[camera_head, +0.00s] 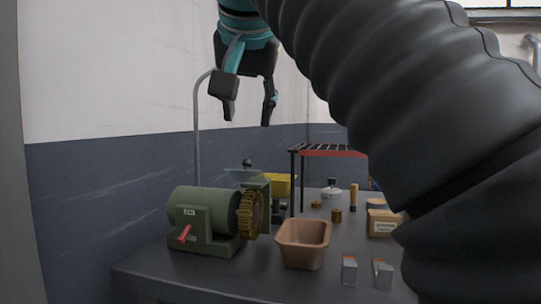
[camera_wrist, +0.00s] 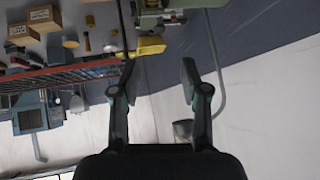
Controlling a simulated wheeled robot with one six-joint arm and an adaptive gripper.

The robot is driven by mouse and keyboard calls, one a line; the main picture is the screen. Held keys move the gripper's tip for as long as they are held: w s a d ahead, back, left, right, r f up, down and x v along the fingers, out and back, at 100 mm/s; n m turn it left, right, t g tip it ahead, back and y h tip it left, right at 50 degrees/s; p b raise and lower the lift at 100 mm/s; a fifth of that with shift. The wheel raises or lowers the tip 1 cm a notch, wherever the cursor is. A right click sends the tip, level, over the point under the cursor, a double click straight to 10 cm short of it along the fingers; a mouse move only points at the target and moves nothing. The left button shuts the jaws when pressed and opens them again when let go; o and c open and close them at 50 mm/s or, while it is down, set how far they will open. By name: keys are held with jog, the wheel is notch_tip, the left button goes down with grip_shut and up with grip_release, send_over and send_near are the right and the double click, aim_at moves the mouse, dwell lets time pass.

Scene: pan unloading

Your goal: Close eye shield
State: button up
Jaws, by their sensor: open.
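A green bench grinder (camera_head: 205,215) stands at the left of the dark table, with a brass-coloured wire wheel (camera_head: 250,213) on its right side and a red lever on its front. A clear, bluish eye shield (camera_head: 246,176) shows above and behind the wheel; its exact angle is hard to tell. My gripper (camera_head: 247,112) is open and empty, high above the grinder and clear of it. In the wrist view the fingers (camera_wrist: 154,82) are spread with nothing between them, and part of the grinder (camera_wrist: 172,5) shows at the top edge.
A copper-coloured bin (camera_head: 303,243) stands right of the grinder. A rack with a red edge (camera_head: 334,152) and a yellow bin (camera_head: 280,185) are behind. Two small grey blocks (camera_head: 349,271), a cardboard box (camera_head: 381,222) and small parts lie on the right. A curved grey pipe (camera_head: 197,130) rises behind the grinder.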

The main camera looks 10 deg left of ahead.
aim_at(248, 173)
jog(key=x, duration=1.1)
jog(key=shift+w+f, duration=0.25)
jog(key=shift+f, duration=0.05)
grip_shut()
